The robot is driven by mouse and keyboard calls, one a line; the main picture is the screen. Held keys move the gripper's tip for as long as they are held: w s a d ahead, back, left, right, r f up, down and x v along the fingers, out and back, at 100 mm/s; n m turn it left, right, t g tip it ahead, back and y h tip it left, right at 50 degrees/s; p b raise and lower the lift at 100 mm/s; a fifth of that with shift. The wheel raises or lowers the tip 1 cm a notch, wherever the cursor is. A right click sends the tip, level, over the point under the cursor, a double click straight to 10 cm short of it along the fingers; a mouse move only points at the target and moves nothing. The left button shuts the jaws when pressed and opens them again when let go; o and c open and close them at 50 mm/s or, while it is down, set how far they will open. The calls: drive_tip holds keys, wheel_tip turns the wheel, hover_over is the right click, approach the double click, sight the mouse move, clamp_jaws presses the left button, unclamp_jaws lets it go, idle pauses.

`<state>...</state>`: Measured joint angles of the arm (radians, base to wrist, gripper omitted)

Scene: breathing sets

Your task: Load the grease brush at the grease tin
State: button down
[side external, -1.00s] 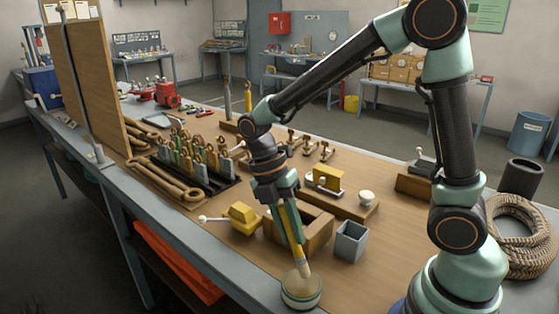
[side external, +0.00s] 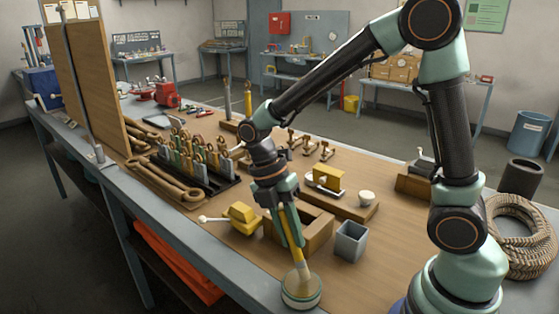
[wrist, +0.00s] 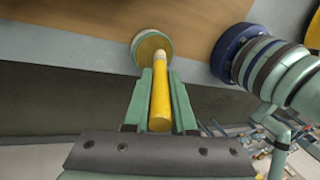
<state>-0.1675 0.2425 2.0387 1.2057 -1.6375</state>
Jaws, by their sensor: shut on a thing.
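My gripper (side external: 291,243) is shut on the yellow handle of the grease brush (side external: 300,258). The brush points down, tilted a little, with its lower end at the open top of the grease tin (side external: 301,296). The round, pale green-and-cream tin stands at the bench's front edge. In the wrist view the brush (wrist: 160,97) lies between my green fingers (wrist: 161,102), and its far end overlaps the tin (wrist: 151,47). The bristles are hidden, and I cannot tell how deep they are in the tin.
A grey square cup (side external: 351,242) stands right of the gripper, near a wooden open box (side external: 318,232). A yellow block with a lever (side external: 240,217) is to the left. The bench front edge is close to the tin.

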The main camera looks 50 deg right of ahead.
drive_tip(key=shift+f, duration=0.5)
idle(0.4)
idle(0.5)
drive_tip(key=shift+r, duration=3.55)
